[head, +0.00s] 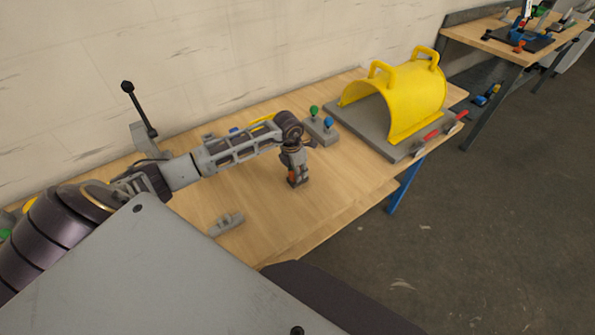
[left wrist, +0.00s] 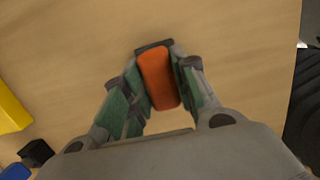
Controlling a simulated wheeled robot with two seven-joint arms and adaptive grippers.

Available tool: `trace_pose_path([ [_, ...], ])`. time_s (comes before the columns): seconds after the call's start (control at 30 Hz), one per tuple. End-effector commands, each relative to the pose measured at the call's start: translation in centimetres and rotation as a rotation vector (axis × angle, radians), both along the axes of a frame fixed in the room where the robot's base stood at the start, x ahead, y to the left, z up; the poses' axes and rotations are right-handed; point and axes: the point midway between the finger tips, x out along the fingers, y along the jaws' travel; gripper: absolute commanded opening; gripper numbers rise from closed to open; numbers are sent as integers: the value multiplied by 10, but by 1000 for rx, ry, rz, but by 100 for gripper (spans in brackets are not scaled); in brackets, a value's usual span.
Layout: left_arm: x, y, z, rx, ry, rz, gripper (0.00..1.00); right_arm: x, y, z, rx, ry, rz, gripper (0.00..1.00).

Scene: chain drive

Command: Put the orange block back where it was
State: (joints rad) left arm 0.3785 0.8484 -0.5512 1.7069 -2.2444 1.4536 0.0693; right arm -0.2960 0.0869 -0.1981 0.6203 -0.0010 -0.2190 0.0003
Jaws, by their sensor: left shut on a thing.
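The orange block (left wrist: 158,78) is between the fingers of my left gripper (left wrist: 156,92) in the left wrist view. The green-padded fingers are shut on its sides. In the head view my left gripper (head: 297,181) points down over the middle of the wooden table (head: 345,185). I cannot tell whether the block touches the table. My right gripper is not in view.
A yellow arched cover (head: 408,98) with handles stands on a grey plate at the right. A grey base with green and blue knobs (head: 321,128) is behind my gripper. A small grey part (head: 227,223) lies near the front edge. Bare wood surrounds the gripper.

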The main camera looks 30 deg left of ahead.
Motion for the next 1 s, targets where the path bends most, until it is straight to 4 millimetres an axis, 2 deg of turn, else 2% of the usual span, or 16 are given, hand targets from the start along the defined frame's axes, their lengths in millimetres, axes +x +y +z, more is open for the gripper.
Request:
trace_pose_path([
  [0.13, 0, 0, -2, 0, -1, 0, 2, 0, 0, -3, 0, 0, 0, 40],
  [0.17, 0, 0, -3, 0, 0, 0, 29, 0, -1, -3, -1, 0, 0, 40],
  [0.33, 0, 0, -2, 0, 0, 0, 50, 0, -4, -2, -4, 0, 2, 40],
  [0.57, 0, 0, -2, 0, 0, 0, 50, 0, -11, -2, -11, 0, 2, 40],
  [0.87, 0, 0, 1, 0, 0, 0, 50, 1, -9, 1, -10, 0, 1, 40],
  [1.0, -1, 1, 15, 1, -4, -1, 50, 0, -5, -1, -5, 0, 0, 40],
])
